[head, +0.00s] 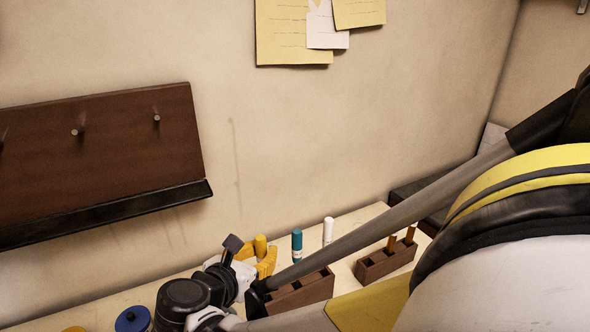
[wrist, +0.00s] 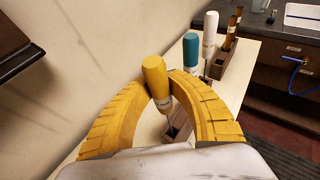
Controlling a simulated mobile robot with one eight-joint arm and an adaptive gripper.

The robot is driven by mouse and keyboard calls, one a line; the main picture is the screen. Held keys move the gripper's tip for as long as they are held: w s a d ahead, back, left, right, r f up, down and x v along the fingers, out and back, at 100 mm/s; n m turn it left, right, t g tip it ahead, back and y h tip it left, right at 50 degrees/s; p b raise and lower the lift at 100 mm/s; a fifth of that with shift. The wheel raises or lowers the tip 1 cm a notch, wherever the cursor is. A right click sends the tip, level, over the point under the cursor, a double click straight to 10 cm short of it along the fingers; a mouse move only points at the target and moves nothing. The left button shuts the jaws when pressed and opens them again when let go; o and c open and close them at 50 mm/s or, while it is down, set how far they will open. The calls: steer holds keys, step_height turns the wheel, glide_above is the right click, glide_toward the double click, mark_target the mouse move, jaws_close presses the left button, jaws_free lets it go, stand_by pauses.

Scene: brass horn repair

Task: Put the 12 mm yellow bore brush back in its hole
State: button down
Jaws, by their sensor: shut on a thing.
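The yellow bore brush (wrist: 154,76) stands handle up, slightly tilted, between my gripper's curved yellow fingers in the wrist view. My gripper (wrist: 157,92) is shut on its handle. In the head view the brush handle (head: 260,244) shows above my gripper (head: 266,264). The dark wooden rack (head: 308,290) lies just right of my gripper, partly behind my arm; it also shows below the brush in the wrist view (wrist: 180,131). The brush's lower end is hidden, so I cannot tell whether it is in a hole.
A teal-handled brush (head: 297,243) and a white-handled brush (head: 328,229) stand upright beyond my gripper. A second wooden block (head: 372,270) with brown handles (head: 391,243) is farther right. A blue-topped round thing (head: 132,319) is at the bottom left. The wall rises close behind.

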steer(key=shift+f+b, duration=0.75)
steer(key=shift+f, duration=0.15)
steer(key=c, duration=1.3)
jaws_free()
steer(key=shift+o, duration=0.2)
steer(key=shift+s, duration=0.1)
